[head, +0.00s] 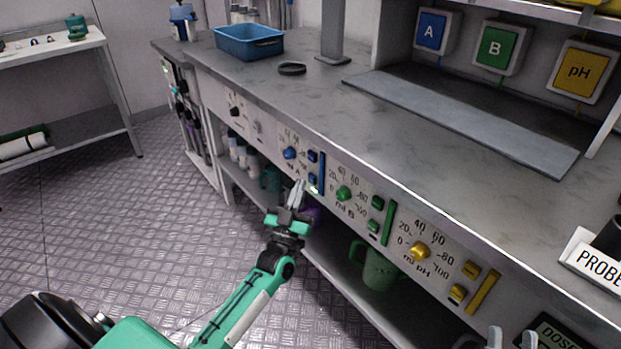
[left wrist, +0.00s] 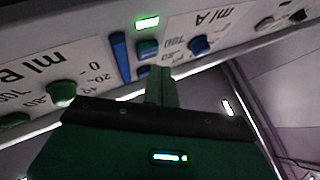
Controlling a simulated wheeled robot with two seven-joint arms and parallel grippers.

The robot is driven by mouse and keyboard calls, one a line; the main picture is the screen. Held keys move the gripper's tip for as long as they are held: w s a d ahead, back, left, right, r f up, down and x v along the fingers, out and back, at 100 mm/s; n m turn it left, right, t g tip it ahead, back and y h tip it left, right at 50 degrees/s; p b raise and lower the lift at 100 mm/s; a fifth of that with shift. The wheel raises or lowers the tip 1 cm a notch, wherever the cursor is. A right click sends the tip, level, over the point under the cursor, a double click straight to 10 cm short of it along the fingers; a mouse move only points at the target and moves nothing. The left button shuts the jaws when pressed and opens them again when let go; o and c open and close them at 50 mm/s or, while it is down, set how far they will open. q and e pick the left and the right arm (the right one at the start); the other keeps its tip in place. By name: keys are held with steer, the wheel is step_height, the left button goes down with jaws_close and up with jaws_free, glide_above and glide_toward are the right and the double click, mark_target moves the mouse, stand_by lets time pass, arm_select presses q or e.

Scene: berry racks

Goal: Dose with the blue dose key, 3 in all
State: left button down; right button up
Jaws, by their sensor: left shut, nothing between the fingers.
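The blue A panel on the bench front has a blue knob (head: 290,153), a blue upright bar (head: 321,172) and two blue keys, an upper key (head: 312,156) and a lower key (head: 313,180). I cannot read which one is the dose key. My left gripper (head: 297,187) is shut and empty, its tips just in front of the lower key. In the left wrist view the fingertips (left wrist: 160,72) lie beside the lower key (left wrist: 143,72); I cannot tell whether they touch it. My right gripper (head: 512,338) is partly visible at the bottom edge, fingers apart.
Green knob (head: 343,193) and yellow knob (head: 420,251) panels sit to the right. A small lit green window (left wrist: 147,22) shows near the blue keys. Bottles and a green mug (head: 380,268) stand on the shelf below. A blue tray (head: 249,42) is on the bench. Floor at left is clear.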

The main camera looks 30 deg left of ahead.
arm_select(q)
steer(key=s, duration=0.1)
steer(key=s+a+p, duration=0.1)
steer(key=s, duration=0.1)
steer(key=s+a+p, duration=0.1)
steer(key=shift+s, duration=0.3)
stand_by(0.3)
steer(key=shift+d, duration=0.15)
stand_by(0.5)
